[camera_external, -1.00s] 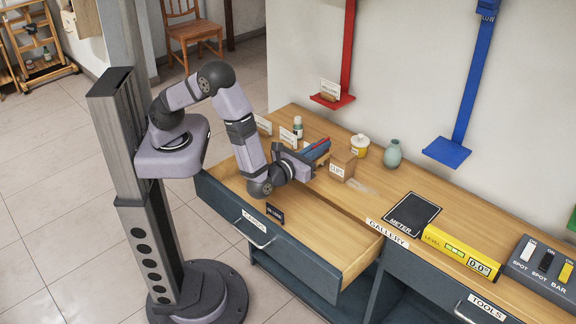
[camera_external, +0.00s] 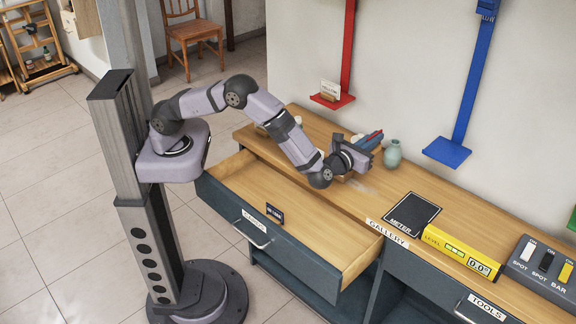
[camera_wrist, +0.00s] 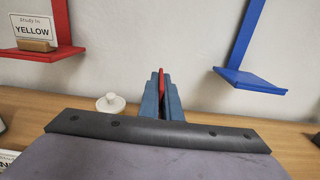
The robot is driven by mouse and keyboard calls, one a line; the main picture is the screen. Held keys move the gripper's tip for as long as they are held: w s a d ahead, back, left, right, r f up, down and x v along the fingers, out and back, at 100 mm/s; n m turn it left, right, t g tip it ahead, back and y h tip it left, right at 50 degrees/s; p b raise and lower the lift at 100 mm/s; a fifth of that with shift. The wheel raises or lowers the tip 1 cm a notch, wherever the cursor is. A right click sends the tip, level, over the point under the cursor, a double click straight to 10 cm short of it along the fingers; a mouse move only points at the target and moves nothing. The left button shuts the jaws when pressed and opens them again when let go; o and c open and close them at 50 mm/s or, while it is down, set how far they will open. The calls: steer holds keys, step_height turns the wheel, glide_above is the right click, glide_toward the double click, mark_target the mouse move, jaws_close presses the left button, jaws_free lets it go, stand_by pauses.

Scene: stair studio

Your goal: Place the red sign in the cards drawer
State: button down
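The cards drawer (camera_external: 322,225) is pulled out at the left of the counter. One small dark card with light lettering (camera_external: 274,214) stands in it near the front. No sign in view is plainly readable as red. A white sign reading YELLOW stands on the red shelf; it shows in the external view (camera_external: 330,89) and the wrist view (camera_wrist: 34,27). My gripper (camera_external: 376,137) is over the back of the counter, right of the drawer. Its blue fingers (camera_wrist: 162,96) look closed together. A thin red strip shows between them; I cannot tell whether it is part of the gripper.
The red shelf (camera_external: 333,101) and blue shelf (camera_external: 447,152) jut from the wall. A black meter pad (camera_external: 412,214) and yellow level (camera_external: 461,251) lie right on the counter. My arm hides several small counter things.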

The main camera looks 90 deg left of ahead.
steer(key=shift+f+b, duration=3)
steer(key=shift+f, duration=2)
steer(key=shift+f, duration=0.1)
steer(key=c, duration=2.4)
jaws_free()
steer(key=shift+f, duration=0.1)
steer(key=o, duration=0.4)
steer(key=shift+r, duration=0.3)
steer(key=shift+o, duration=0.7)
steer(key=p+v, duration=0.1)
steer(key=v, duration=1.1)
